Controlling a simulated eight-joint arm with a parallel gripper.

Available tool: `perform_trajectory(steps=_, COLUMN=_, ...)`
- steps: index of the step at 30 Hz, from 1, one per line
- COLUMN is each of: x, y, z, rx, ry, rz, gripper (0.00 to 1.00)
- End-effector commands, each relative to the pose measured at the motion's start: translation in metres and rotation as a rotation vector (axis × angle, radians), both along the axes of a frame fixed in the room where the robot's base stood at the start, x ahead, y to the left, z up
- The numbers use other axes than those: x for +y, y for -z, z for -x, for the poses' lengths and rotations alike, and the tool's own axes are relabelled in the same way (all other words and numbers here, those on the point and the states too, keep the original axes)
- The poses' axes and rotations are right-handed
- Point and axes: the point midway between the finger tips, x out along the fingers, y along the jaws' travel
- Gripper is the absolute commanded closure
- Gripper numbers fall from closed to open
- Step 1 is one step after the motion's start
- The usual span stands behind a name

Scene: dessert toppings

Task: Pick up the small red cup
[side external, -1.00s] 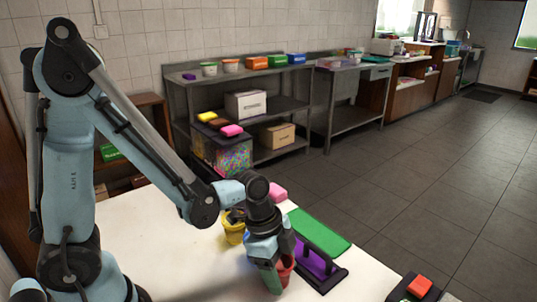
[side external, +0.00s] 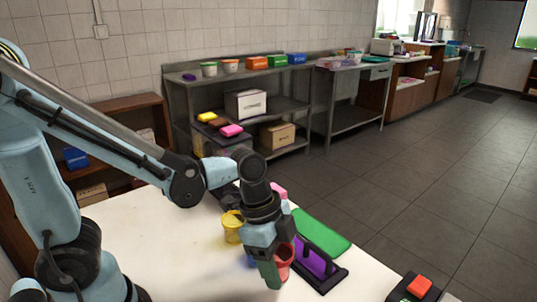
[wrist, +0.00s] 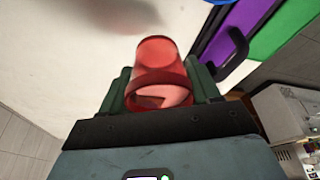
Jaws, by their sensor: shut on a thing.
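The small red cup (side external: 284,262) is at the front of the white table, between the fingers of my gripper (side external: 278,268). In the wrist view the red cup (wrist: 158,60) sits between the two green fingers of my gripper (wrist: 160,90), which are shut on its sides. The near finger hides part of the cup in the side view. I cannot tell whether its base touches the table.
A yellow cup (side external: 232,226) stands behind my gripper to the left. A purple block with a dark handle (side external: 315,262) is close on the right, with a green mat (side external: 322,235) behind it. A red-topped black device (side external: 419,287) is at front right. The white table's (side external: 170,265) left part is clear.

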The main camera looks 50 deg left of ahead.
Motion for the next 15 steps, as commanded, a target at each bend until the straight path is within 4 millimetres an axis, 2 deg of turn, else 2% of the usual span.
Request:
perform_trajectory(steps=6, x=-0.026, y=-0.022, z=0.029, rx=0.000, ry=0.006, rz=0.001, gripper=0.67)
perform_trajectory(steps=15, x=-0.051, y=-0.045, z=0.057, rx=-0.001, ry=0.004, rz=0.001, gripper=0.67)
